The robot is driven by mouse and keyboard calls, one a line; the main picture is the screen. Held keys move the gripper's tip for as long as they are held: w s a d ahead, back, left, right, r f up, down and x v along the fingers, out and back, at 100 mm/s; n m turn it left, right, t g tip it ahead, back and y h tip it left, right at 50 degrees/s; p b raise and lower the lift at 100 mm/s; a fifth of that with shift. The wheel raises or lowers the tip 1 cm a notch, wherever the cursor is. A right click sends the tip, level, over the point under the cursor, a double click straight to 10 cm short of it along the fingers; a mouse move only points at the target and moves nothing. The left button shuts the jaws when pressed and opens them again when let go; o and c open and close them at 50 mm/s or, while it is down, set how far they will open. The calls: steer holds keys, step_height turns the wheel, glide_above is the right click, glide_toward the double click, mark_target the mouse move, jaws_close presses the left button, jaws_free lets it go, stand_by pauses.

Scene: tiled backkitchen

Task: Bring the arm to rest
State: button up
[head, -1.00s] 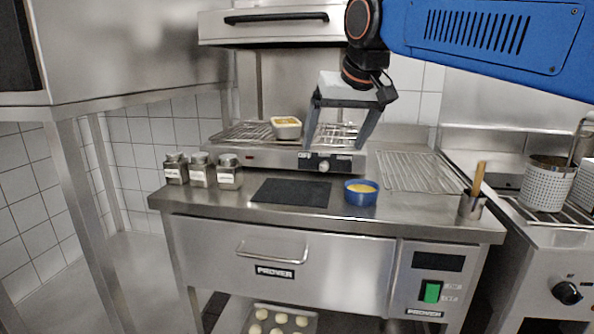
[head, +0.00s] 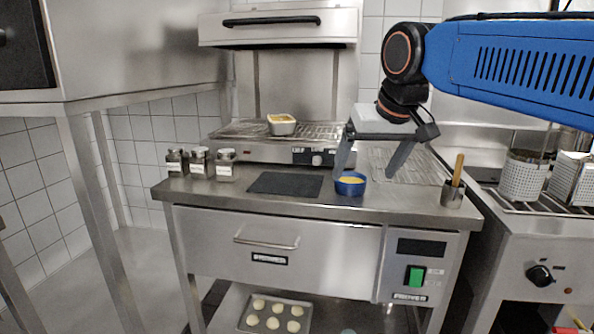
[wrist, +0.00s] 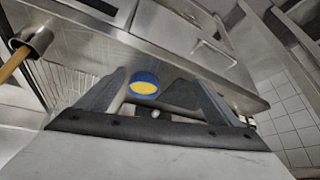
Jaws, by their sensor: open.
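My gripper (head: 370,172) is open and empty in the head view, hanging over the right part of the steel counter (head: 225,196). Its left finger overlaps the blue bowl (head: 350,188) in the picture; the bowl holds something yellow. In the wrist view the fingers (wrist: 155,95) are spread wide, and the blue bowl (wrist: 144,88) shows between them, beyond the tips. I cannot tell the exact height of the gripper above the counter. My blue arm comes in from the upper right.
A dark mat (head: 285,184) and several labelled jars (head: 199,163) are left of the bowl. A filled dish (head: 282,125) stands on the grill behind. A steel cup with a wooden handle (head: 452,194) is at right. Perforated baskets (head: 523,177) stand further right. A tray of dough pieces (head: 246,322) is below.

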steer(key=s+d+f, duration=0.4)
steer(key=s+f, duration=0.3)
steer(key=f, duration=0.2)
steer(key=s+d+f+m+h, duration=0.1)
steer(key=s+d+f, duration=0.4)
steer(key=s+f, duration=0.2)
steer(key=s+d+f+m+g, duration=0.1)
steer(key=s+d+f, duration=0.4)
steer(key=f, duration=0.5)
steer(key=shift+s+d+f+h, duration=0.25)
steer(key=shift+s+f+h, duration=0.1)
steer(key=shift+s, duration=0.8)
